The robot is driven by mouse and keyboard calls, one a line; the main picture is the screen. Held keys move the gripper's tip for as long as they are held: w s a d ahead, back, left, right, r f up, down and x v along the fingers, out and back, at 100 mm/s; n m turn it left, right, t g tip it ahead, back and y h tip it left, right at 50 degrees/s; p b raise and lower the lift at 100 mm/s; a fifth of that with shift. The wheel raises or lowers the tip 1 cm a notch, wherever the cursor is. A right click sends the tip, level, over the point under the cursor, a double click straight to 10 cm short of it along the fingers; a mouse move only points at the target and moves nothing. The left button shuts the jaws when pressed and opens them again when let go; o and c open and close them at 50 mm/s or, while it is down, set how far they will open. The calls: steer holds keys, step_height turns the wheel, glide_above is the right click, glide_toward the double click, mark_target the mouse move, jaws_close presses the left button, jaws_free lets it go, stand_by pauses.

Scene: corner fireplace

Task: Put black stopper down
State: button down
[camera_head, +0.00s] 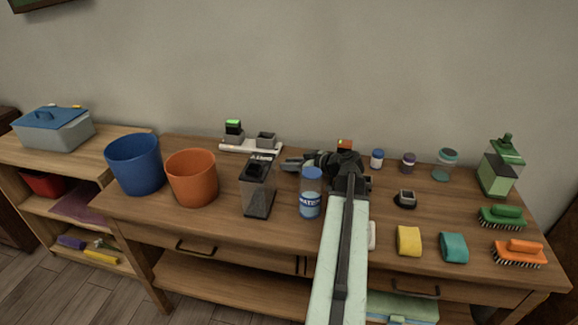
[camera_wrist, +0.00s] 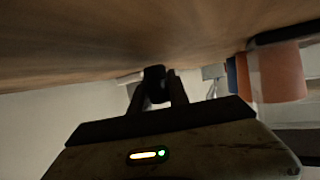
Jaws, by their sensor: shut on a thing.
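My gripper (camera_head: 291,164) reaches in from the right, low over the back middle of the wooden table, fingers pointing left. In the wrist view, where the table shows at the top, my gripper (camera_wrist: 156,92) is shut on a small dark thing, the black stopper (camera_wrist: 154,73), held at the fingertips. In the head view the stopper is too small and dark to tell from the fingers. I cannot tell whether it touches the table. A clear container with a dark top (camera_head: 258,188) stands just left of the fingertips.
A water bottle (camera_head: 310,195) stands in front of my gripper. A white tray (camera_head: 250,148) with two small blocks lies behind left. Blue (camera_head: 134,165) and orange (camera_head: 191,178) buckets stand left. Small jars, sponges, brushes and a green dispenser (camera_head: 498,172) are right.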

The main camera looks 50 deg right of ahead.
steer(key=shift+f, duration=0.35)
steer(key=shift+r, duration=0.1)
steer(key=c, duration=1.3)
jaws_free()
steer(key=shift+o, duration=0.2)
steer(key=shift+r+p, duration=0.3)
steer(key=shift+r, duration=0.1)
steer(key=p+v, duration=0.2)
steer(key=v, duration=0.3)
steer(key=p+v, duration=0.2)
steer(key=v, duration=0.4)
steer(key=shift+s+d+r+p, duration=0.1)
steer(key=shift+s+r+p, duration=0.1)
steer(key=shift+r+p, duration=0.2)
steer(key=shift+s, duration=0.25)
